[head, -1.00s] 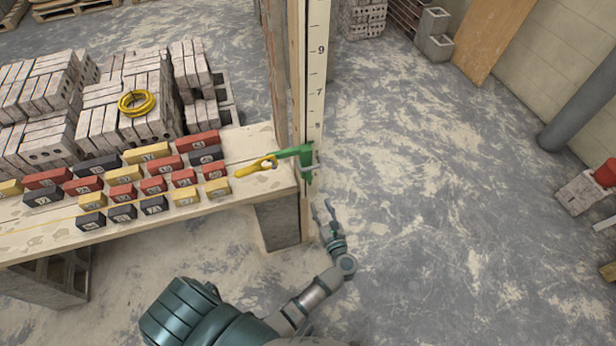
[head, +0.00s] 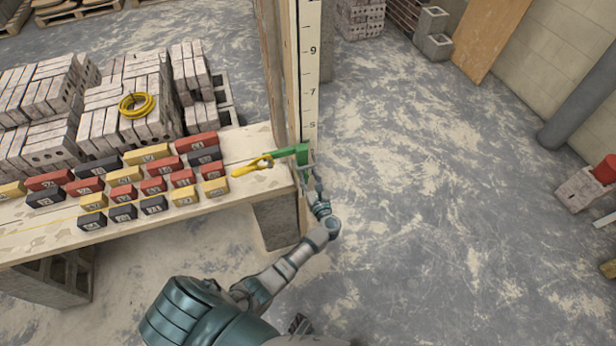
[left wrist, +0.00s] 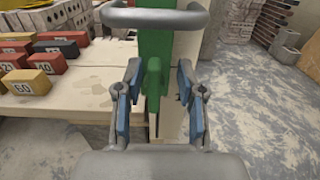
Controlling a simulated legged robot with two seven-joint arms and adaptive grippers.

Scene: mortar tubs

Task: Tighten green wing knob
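The green wing knob (left wrist: 153,78) stands on edge in front of the green clamp (left wrist: 156,32) on the upright post in the left wrist view. My left gripper (left wrist: 158,100) is open, with one blue-padded finger on each side of the knob. A gap shows between each pad and the knob. In the head view the green clamp (head: 303,154) sits on the post at the bench's right end. My left gripper (head: 311,184) is just below it there, and the knob cannot be made out. My right gripper is not clearly seen.
The pale scaled post (head: 310,80) rises behind the clamp. A yellow-handled tool (head: 250,167) lies against the clamp's left side. The bench (head: 215,212) holds several numbered blocks. A grey bar (left wrist: 153,18) crosses the clamp. Open floor (head: 450,200) lies to the right.

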